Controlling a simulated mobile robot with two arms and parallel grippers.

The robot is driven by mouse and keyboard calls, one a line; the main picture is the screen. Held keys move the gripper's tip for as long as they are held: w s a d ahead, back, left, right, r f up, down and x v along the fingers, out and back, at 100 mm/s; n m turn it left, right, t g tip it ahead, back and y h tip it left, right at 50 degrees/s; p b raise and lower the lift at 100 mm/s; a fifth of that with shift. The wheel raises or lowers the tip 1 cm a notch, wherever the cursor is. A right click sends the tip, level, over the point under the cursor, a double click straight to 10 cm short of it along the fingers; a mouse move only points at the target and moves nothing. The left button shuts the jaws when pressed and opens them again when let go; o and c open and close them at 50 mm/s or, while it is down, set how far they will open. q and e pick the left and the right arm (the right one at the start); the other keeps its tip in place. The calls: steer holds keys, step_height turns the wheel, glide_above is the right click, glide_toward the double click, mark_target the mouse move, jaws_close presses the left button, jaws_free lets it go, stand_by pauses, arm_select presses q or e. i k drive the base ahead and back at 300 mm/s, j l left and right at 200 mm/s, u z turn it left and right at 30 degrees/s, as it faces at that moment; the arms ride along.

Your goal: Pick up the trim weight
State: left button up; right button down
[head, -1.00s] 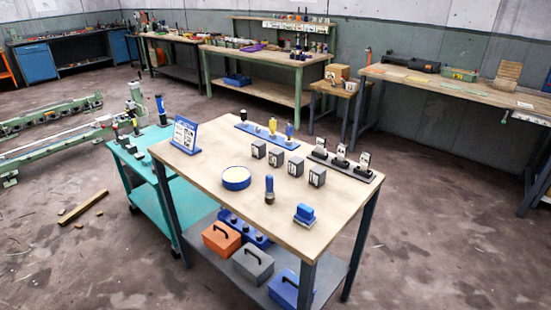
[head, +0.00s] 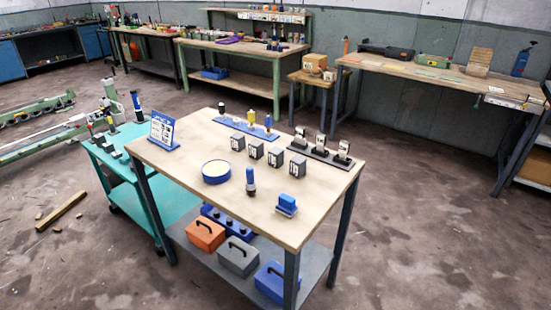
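Neither of my grippers is in view. No object is clearly marked as the trim weight, and I cannot tell which one it is. On the wooden worktable (head: 180,162) stand several small dark grey blocks with pale labels, one of them at the middle (head: 256,149). A small blue block on a pale base (head: 287,204) sits near the front right edge. A blue-and-dark upright handle-like piece (head: 250,181) stands left of it. A round blue dish with a pale top (head: 216,172) lies further left.
A blue rack (head: 240,127) and a dark rack (head: 320,154) hold upright pieces at the back. A sign (head: 163,131) stands at the left corner. Orange (head: 205,235), grey (head: 238,256) and blue (head: 270,281) cases sit on the lower shelf. A teal cart (head: 110,165) adjoins the left. Right floor is clear.

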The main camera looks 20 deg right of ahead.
mark_target(297, 164)
steer(key=i+l+z, duration=0.1)
steer(key=l, duration=0.3)
steer(key=i+l+z, duration=0.1)
steer(key=l, duration=0.3)
steer(key=i+l, duration=0.25)
steer(key=l+z, duration=0.05)
steer(key=l, duration=0.1)
